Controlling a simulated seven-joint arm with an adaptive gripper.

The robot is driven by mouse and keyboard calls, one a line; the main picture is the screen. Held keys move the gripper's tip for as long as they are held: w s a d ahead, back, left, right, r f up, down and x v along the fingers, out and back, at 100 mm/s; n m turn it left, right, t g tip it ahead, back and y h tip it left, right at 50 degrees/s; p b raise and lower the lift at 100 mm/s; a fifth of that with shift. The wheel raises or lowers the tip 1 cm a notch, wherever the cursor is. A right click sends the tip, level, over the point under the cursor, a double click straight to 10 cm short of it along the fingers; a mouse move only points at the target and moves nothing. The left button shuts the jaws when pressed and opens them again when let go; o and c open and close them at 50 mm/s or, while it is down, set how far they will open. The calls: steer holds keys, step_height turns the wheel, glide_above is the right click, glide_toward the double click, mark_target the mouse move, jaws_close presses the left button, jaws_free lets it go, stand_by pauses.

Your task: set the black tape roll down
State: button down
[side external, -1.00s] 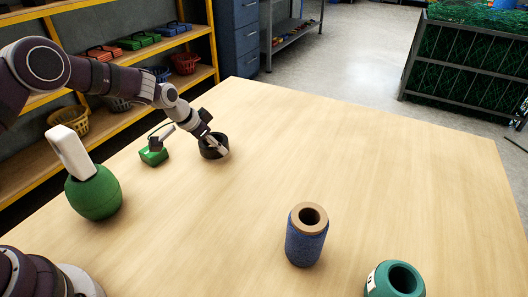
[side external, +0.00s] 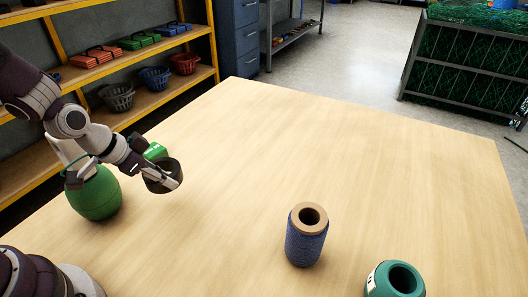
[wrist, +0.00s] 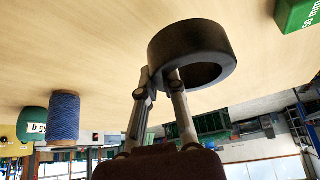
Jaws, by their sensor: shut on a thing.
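The black tape roll (side external: 155,184) is held in my gripper (side external: 172,182) at the left part of the table in the side view. It is tilted and looks raised above the tabletop (side external: 300,150). In the wrist view, my gripper (wrist: 160,75) is shut on the wall of the roll (wrist: 190,42), with one finger inside its ring and one outside. A small green box (side external: 155,150) is just behind the roll in the side view, partly hidden by my gripper; it also shows in the wrist view (wrist: 298,14).
A round green container (side external: 95,197) stands left of my gripper, partly behind my arm. A blue twine spool (side external: 305,243) with a tan top and a teal spool (side external: 395,280) stand at the front. The table's middle and right are clear. Shelves (side external: 150,95) line the back left.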

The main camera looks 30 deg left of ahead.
mark_target(271, 205)
steer(key=w+d+m, duration=0.1)
steer(key=d, duration=0.1)
steer(key=w+d+m, duration=0.1)
steer(key=w+d, duration=0.1)
steer(key=w+d+r+m+h, duration=0.1)
steer(key=w+d, duration=0.1)
steer(key=shift+w+d+r+g, duration=0.1)
steer(key=shift+w+d+g, duration=0.15)
steer(key=shift+d+g, duration=0.15)
steer(key=w+d+r+m+h, duration=0.1)
steer(key=w+d+r+m, duration=0.15)
steer(key=d, duration=0.45)
steer(key=shift+g, duration=0.5)
steer(key=f, duration=0.2)
steer(key=d+f, duration=0.1)
steer(key=f, duration=0.5)
steer(key=shift+d+f, duration=0.15)
steer(key=shift+f, duration=0.05)
steer(key=shift+w, duration=0.1)
steer(key=shift+f, duration=0.15)
steer(key=c, duration=1.2)
jaws_free()
